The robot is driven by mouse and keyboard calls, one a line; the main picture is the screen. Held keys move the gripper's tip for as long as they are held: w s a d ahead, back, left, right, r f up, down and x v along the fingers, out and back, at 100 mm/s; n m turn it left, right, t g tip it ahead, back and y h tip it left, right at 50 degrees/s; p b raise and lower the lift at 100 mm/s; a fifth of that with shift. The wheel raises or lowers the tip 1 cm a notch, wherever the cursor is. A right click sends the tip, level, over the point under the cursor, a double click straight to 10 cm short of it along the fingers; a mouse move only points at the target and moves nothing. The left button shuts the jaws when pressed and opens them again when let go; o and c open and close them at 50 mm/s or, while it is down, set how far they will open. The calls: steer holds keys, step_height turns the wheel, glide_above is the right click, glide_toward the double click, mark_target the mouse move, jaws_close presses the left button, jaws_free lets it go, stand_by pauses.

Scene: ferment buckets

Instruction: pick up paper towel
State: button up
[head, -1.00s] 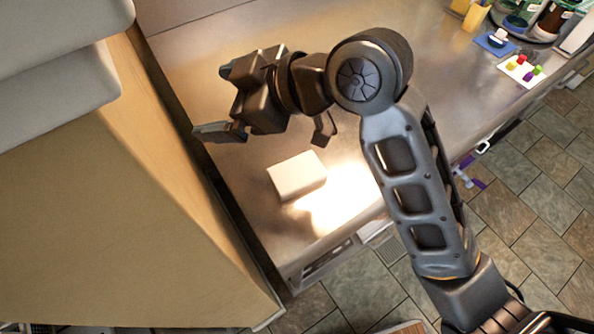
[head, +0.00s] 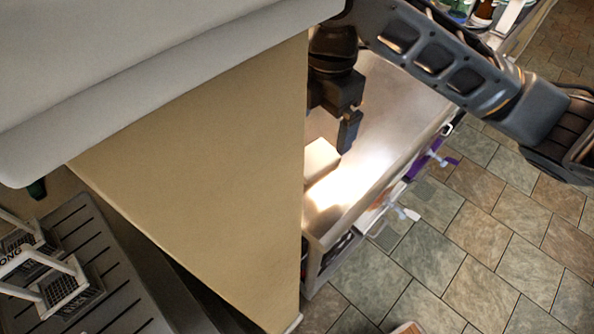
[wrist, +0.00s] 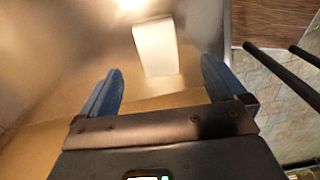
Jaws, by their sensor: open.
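The paper towel is a white block-shaped stack (head: 321,158) lying on the metal counter, its left part hidden behind the tan panel in the head view. In the wrist view the paper towel (wrist: 156,47) shows whole, beyond the fingertips and between their lines. My gripper (wrist: 161,70) is open and empty, its two blue-grey fingers spread on either side. In the head view my gripper (head: 340,125) hangs just above the paper towel; one finger shows and the rest is partly behind the panel. It looks apart from the paper towel.
A tall tan panel (head: 200,180) stands left of the counter (head: 385,125) and blocks part of the view. A dark slatted rack (head: 110,270) is at lower left. Bottles (head: 482,14) stand at the far end. Tiled floor (head: 450,240) lies right of the counter.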

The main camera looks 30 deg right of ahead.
mark_target(317, 155)
steer(key=shift+f, duration=0.3)
steer(key=f, duration=0.4)
steer(key=f+p, duration=0.1)
steer(key=f, duration=0.2)
steer(key=shift+w+a+f, duration=0.1)
steer(key=shift+w+a, duration=0.1)
steer(key=shift+a, duration=0.1)
steer(key=shift+c, duration=0.4)
steer(key=c, duration=1)
